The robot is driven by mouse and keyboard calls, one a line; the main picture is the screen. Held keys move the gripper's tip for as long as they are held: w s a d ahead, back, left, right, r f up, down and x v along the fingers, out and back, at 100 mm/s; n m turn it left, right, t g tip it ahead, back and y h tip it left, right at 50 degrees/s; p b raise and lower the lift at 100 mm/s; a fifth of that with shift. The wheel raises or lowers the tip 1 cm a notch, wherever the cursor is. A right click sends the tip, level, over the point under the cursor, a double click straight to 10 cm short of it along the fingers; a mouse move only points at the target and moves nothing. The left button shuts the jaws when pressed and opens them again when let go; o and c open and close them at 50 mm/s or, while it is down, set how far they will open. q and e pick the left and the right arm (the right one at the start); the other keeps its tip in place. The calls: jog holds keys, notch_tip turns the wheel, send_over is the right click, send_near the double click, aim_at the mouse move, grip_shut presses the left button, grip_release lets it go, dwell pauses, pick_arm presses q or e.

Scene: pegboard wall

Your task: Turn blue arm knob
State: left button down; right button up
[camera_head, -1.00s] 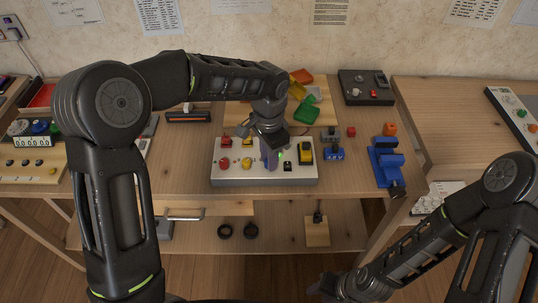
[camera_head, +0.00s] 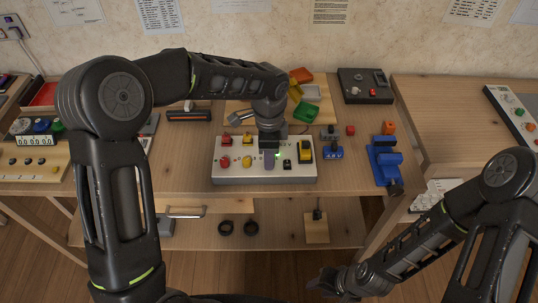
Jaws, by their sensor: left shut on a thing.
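The white control panel (camera_head: 220,178) lies on the middle table, with red and yellow controls on its left and a black switch and a yellow one on its right. My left gripper (camera_head: 269,158) points down onto the middle of the panel and is shut on the blue arm knob. A bluish-purple upright piece (camera_head: 269,161) shows at the fingertips; the rest of the knob is hidden by the gripper. A small green light glows just right of it. My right gripper (camera_head: 328,284) hangs low at the front, away from the panel; its jaws are too dark to read.
Blue clamp-like parts (camera_head: 385,165) and a small blue block (camera_head: 333,153) stand right of the panel. A lower shelf (camera_head: 280,238) holds black rings. Table space right of the panel is partly clear.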

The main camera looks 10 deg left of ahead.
pick_arm(q)
jog(key=c, duration=1.2)
grip_release()
notch_tip(320, 180, up, 8)
jog(key=shift+f, duration=0.1)
